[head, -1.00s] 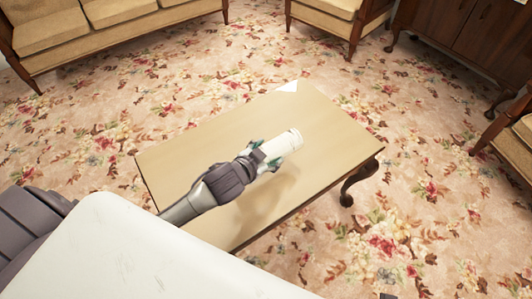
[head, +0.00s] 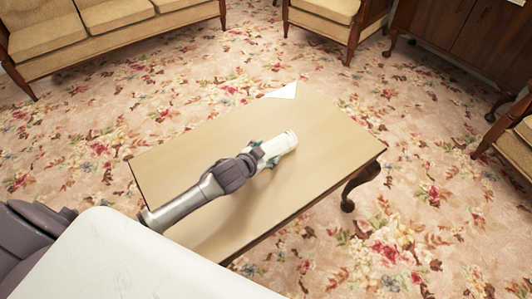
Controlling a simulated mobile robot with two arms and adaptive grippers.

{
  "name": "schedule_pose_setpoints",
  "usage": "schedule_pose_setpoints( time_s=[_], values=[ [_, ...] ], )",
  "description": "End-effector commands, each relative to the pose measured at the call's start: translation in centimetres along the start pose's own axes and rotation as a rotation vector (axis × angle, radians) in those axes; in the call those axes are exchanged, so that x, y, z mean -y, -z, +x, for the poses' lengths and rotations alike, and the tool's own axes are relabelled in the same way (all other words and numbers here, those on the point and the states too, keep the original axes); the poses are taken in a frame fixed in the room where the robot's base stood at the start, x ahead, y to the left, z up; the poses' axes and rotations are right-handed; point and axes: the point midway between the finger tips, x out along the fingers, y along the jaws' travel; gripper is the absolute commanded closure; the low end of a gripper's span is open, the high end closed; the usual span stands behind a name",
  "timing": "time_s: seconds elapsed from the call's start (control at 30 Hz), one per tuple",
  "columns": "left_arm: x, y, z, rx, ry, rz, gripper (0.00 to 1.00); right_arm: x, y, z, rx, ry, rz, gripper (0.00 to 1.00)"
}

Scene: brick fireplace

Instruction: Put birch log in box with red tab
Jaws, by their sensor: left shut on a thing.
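The birch log (head: 280,146) is a short white cylinder over the wooden coffee table (head: 330,135) in the head view. My left gripper (head: 263,155) is shut on the log, with its fingers around the near end. The far end of the log sticks out past the fingers toward the upper right. I cannot tell whether the log touches the tabletop. My right gripper is not in view. No box with a red tab shows.
A white paper-like piece (head: 284,91) lies at the table's far corner. A tan sofa (head: 100,30) stands at the upper left, an armchair (head: 325,22) at the top and a dark wooden cabinet (head: 440,40) at the upper right. Floral carpet (head: 420,160) around the table is clear.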

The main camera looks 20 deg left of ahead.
Motion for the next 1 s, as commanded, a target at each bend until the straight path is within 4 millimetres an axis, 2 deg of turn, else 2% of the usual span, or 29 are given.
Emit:
schedule_pose_setpoints(
  time_s=[0.13, 0.17, 0.3, 0.7, 0.83, 1.0],
  values=[
    [0.0, 0.1, 0.0, -0.003, 0.0, 0.0, 0.93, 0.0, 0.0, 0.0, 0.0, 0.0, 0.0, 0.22],
    [-0.1, -0.1, 0.0, 0.001, -0.001, 0.0, 0.3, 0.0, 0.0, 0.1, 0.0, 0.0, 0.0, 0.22],
    [-0.1, -0.1, 0.0, 0.001, 0.0, 0.0, 0.07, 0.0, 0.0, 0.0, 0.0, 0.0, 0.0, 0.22],
    [0.0, 0.1, -0.3, 0.001, -0.001, 0.001, 0.06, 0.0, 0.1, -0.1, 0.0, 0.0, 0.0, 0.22],
    [0.0, 0.1, -2.1, 0.003, -0.002, 0.0, 0.06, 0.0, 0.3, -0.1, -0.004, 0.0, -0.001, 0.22],
    [0.0, 0.1, -5.5, 0.002, -0.002, 0.001, 0.06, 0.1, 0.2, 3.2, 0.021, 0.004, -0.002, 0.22]
  ],
)
